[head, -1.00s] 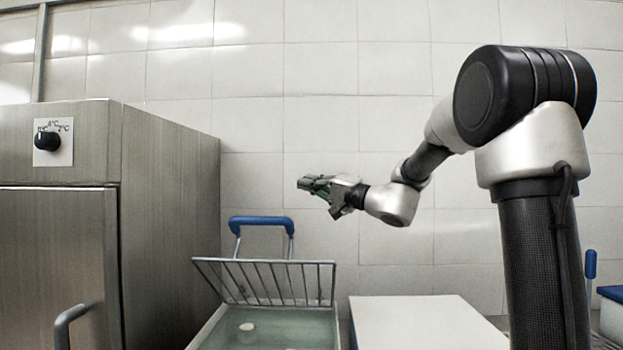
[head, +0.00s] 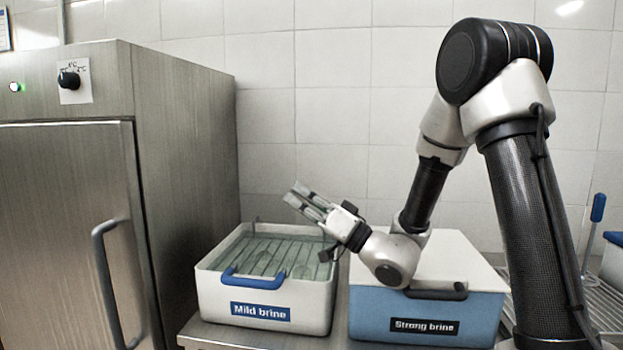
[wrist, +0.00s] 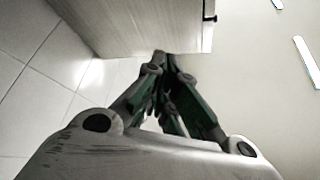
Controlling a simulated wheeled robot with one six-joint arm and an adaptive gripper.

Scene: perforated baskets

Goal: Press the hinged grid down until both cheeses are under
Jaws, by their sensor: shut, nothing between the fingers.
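The grid (head: 262,249) lies flat across the white tub labelled Mild brine (head: 262,311), its bars running front to back in the greenish brine. Its blue handle (head: 255,281) lies low at the tub's front rim. Pale shapes show faintly beneath the bars; I cannot clearly make out the two cheeses. My gripper (head: 293,194) is shut and empty, above the tub's back right part, apart from the grid. In the wrist view its closed fingers (wrist: 165,62) point away from the tub, towards the steel cabinet's upper part.
A blue tub labelled Strong brine (head: 425,310) with a white lid (head: 455,255) stands right of the white tub, under my arm. A steel cabinet (head: 185,180) with a bar handle (head: 108,285) stands close on the left. A wire rack (head: 598,300) is at the far right.

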